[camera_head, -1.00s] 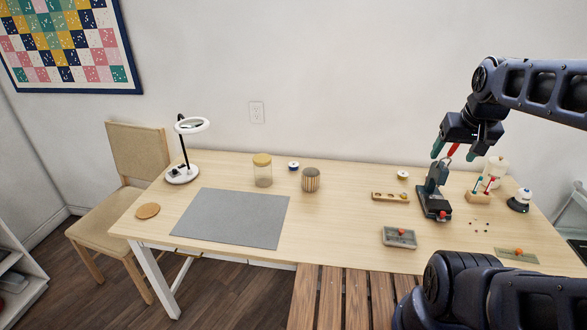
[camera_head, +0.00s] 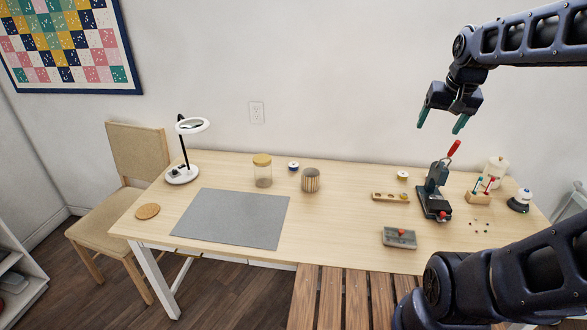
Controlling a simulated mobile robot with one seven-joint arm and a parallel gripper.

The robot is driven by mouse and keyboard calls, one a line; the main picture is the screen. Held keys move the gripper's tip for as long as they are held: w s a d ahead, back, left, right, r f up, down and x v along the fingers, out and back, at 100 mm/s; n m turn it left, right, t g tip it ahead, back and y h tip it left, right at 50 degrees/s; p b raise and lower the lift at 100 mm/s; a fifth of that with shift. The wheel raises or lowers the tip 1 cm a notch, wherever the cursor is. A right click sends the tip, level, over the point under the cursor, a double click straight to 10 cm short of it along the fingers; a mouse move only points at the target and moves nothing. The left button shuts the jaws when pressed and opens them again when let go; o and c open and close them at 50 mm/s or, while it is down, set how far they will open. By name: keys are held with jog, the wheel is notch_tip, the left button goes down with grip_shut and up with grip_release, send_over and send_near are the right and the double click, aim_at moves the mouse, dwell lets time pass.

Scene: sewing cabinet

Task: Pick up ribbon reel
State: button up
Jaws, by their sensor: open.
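Two small, low, round pieces that look like reels stand on the sewing table (camera_head: 330,225). One is blue and white (camera_head: 293,166), at the back between the glass jar and the ribbed pot. The other is white with a yellowish middle (camera_head: 402,175), at the back right behind a wooden block. I cannot tell for sure which is the ribbon reel. My gripper (camera_head: 441,121) is open and empty, with teal fingertips pointing down. It hangs above the back right of the table, in front of the wall, apart from both pieces.
A dark press with a red handle (camera_head: 436,190) stands below my gripper. Near it are the wooden block (camera_head: 391,197), a grey tray (camera_head: 399,237) and a tool stand (camera_head: 480,195). The jar (camera_head: 263,172) and ribbed pot (camera_head: 311,180) stand mid-table. The grey mat (camera_head: 235,217) is clear.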

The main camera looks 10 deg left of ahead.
jog(key=w+a+m+g, duration=0.1)
jog(key=w+a, duration=0.3)
jog(key=w, duration=0.5)
jog(key=w+a+f+m, duration=0.1)
jog(key=w+a, duration=0.4)
jog(key=w, duration=0.3)
jog(key=w+a+m+g, duration=0.1)
jog(key=w+a, duration=0.3)
jog(key=w, duration=0.5)
jog(key=m+g, duration=0.2)
jog(key=m, duration=0.3)
send_over(293, 164)
notch_tip(293, 164, down, 36)
jog(key=r, duration=0.1)
jog(key=f, duration=0.5)
jog(key=shift+s+a+f, duration=0.1)
jog(key=shift+s+f, duration=0.15)
jog(key=shift+d+f, duration=0.15)
jog(key=shift+f, duration=1.2)
jog(key=shift+d+f, duration=0.1)
jog(key=shift+f, duration=1.2)
jog(key=shift+s, duration=0.1)
jog(key=c, duration=1)
jog(key=shift+c, duration=0.2)
